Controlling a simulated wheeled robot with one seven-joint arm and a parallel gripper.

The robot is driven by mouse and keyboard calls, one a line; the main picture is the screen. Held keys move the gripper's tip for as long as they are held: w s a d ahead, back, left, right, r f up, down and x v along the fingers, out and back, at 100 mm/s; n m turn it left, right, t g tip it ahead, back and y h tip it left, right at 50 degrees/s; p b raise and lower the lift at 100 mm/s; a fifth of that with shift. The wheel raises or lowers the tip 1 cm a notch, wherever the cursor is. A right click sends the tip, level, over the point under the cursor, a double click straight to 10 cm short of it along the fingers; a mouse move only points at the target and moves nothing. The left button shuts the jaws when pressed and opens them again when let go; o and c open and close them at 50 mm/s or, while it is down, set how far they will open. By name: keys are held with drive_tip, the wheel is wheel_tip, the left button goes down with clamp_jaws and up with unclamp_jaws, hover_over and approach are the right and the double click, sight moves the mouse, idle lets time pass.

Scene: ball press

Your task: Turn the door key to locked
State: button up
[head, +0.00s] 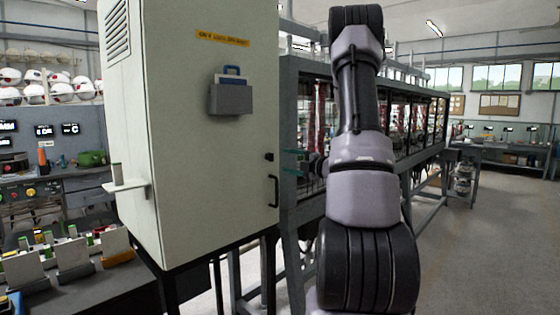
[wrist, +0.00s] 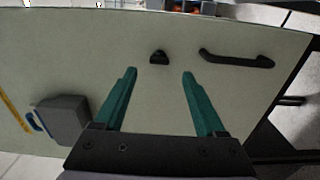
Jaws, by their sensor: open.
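The door key (head: 269,157) is a small black knob near the right edge of the pale cabinet door (head: 200,180), just above a black bar handle (head: 273,191). In the wrist view the key (wrist: 159,57) shows between and beyond the fingertips, with the handle (wrist: 236,59) to its right. My gripper (wrist: 159,72) has teal fingers spread apart, with nothing between them. In the head view my gripper (head: 296,163) is at the right of the key, level with it. A gap between the fingers and the key seems to remain; its size is hard to tell.
A grey pocket (head: 231,98) with a blue item in it is mounted higher on the door; it also shows in the wrist view (wrist: 66,121). A white shelf (head: 126,187) sticks out from the cabinet's left side. A caged line (head: 300,100) stands behind my arm.

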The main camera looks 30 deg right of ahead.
drive_tip(key=v, duration=0.4)
idle(0.4)
drive_tip(key=s+a+r+n+g+y, duration=0.3)
drive_tip(key=a+n+g, duration=0.1)
drive_tip(key=a+n, duration=0.4)
drive_tip(key=s+a+r+n+g+y, duration=0.2)
drive_tip(key=s+a+r+n+g, duration=0.1)
drive_tip(key=a+n, duration=0.5)
drive_tip(key=s+a+n+g+h, duration=0.2)
drive_tip(key=s+a+n+g, duration=0.3)
drive_tip(key=s+a+n, duration=0.5)
drive_tip(key=s+d+r+n+t+h, duration=0.1)
drive_tip(key=s+n, duration=0.4)
drive_tip(key=n, duration=0.5)
drive_tip(key=s+d+r+n+t+h, duration=0.1)
drive_tip(key=s+n+h, duration=0.4)
drive_tip(key=n, duration=0.5)
drive_tip(key=shift+d+r+h, duration=0.6)
drive_tip(key=shift+r, duration=0.8)
